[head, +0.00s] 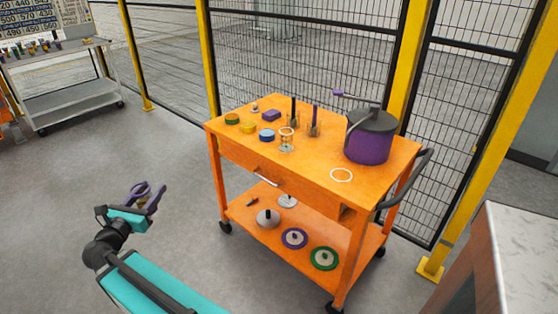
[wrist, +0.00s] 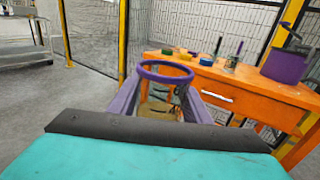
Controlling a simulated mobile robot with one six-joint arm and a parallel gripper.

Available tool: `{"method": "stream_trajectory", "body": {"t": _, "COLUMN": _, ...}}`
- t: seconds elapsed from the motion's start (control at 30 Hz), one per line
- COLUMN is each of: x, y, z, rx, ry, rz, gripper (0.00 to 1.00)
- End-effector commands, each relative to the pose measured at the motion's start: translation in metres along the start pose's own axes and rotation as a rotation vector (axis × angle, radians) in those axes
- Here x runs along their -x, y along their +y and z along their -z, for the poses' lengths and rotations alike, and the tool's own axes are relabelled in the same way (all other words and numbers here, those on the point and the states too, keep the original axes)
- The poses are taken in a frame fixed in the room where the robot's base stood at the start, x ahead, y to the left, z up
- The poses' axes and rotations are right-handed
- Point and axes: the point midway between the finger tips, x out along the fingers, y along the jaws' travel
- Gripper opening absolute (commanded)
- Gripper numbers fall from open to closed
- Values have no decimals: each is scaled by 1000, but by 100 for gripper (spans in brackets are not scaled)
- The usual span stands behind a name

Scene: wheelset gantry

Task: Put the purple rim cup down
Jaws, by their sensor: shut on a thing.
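The purple rim cup (wrist: 165,80) is a clear cup with a purple ring at its top. It is upright between the fingers of my gripper (head: 143,196), which is shut on it. The cup also shows small in the head view (head: 141,184). My gripper holds it in the air over the grey floor, to the left of the orange cart (head: 237,147) and apart from it. In the wrist view the fingers flank the cup's sides, and its lower part is partly hidden.
The front left of the top is clear. Discs lie on the lower shelf. A mesh fence (head: 300,60) stands behind.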

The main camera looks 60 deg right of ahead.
Motion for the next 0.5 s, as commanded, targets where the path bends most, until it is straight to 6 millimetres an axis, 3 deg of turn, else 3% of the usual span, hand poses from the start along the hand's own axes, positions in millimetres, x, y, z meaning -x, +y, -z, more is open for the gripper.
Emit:
{"method": "stream_trajectory", "body": {"t": 0.1, "x": -29, "y": -23, "z": -1, "rx": 0, "ry": 0, "rz": 51, "gripper": 17}}
{"method": "stream_trajectory", "body": {"t": 0.5, "x": -111, "y": -106, "z": -8, "rx": -2, "ry": 0, "rz": 208, "gripper": 17}}
